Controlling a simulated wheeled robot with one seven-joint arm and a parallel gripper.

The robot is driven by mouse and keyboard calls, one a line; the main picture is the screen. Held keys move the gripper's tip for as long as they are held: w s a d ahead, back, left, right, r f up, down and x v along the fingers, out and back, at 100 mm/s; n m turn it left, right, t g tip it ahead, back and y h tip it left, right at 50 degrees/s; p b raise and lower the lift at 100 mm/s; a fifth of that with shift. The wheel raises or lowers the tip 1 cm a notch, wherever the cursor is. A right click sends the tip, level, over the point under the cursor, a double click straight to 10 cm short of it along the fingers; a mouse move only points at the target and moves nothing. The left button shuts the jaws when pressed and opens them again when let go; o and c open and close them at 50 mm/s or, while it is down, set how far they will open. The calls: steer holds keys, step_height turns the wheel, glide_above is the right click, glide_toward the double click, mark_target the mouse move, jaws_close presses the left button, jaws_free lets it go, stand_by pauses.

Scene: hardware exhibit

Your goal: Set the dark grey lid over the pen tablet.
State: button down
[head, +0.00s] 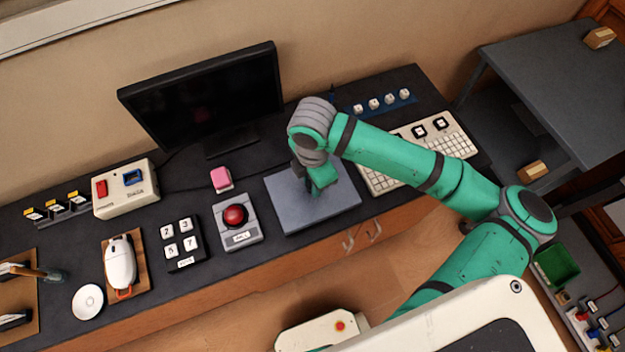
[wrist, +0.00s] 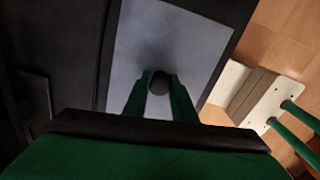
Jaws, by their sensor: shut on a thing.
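The flat grey lid (head: 287,208) is at the desk's middle, between the red-button box and the white keyboard. My gripper (head: 313,188) is above its centre, partly hidden by my arm. In the wrist view the two green fingers of my gripper (wrist: 159,88) are closed on the lid's dark round knob (wrist: 159,80). The lid's grey face (wrist: 180,40) fills the middle of that view. The pen tablet is not visible; whether it lies under the lid, and whether the lid touches anything below, I cannot tell.
The red-button box (head: 236,222) stands close left of the lid, and the keyboard (head: 420,152) close right. A pink block (head: 221,179) and the monitor (head: 205,98) are behind to the left. Small white knobs on a blue strip (head: 382,104) are behind to the right.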

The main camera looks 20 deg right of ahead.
steer(key=shift+f, duration=0.5)
stand_by(0.4)
steer(key=c, duration=0.9)
jaws_free()
steer(key=shift+r, duration=0.1)
steer(key=shift+r, duration=3.45)
steer(key=shift+w, duration=0.1)
